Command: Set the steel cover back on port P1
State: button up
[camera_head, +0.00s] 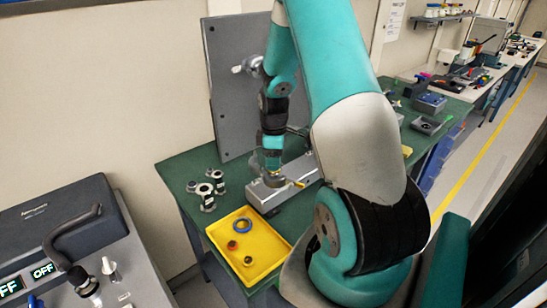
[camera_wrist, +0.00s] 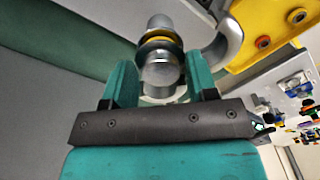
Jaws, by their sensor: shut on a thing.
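My gripper (camera_wrist: 162,82) is shut on a rounded steel piece, which looks like the steel cover (camera_wrist: 160,72). In the wrist view it sits between the two teal fingers. A black and yellow ring (camera_wrist: 157,42) and a steel cylinder lie in line just past it. In the head view my gripper (camera_head: 272,170) points down over the grey metal block (camera_head: 265,197) on the green bench. A small round metal part shows under the fingertips, at the block's top. I cannot tell whether the cover touches a port, and no P1 label is readable.
A yellow tray (camera_head: 272,262) with a blue ring (camera_head: 242,226) and small rings is at the bench's front. Steel fittings (camera_head: 207,190) stand left of the block. A grey upright panel (camera_head: 225,105) rises behind. A yellow handle (camera_head: 299,184) sticks out beside the block.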

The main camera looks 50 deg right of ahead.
jog(key=shift+f, duration=0.1)
jog(key=o, duration=1)
notch_tip(320, 180, up, 18)
jog(key=f+b, duration=0.1)
jog(key=b, duration=0.2)
jog(key=a+t+y+b, duration=0.1)
jog(key=a+b, duration=0.1)
jog(key=a, duration=1.8)
jog(key=s+a+f+g+y, duration=0.1)
jog(key=s+a+y, duration=0.2)
jog(key=s+a, duration=1.2)
jog(key=a+b, duration=0.1)
jog(key=a, duration=0.2)
jog(key=shift+a+f+n, duration=0.3)
jog(key=shift+a, duration=0.05)
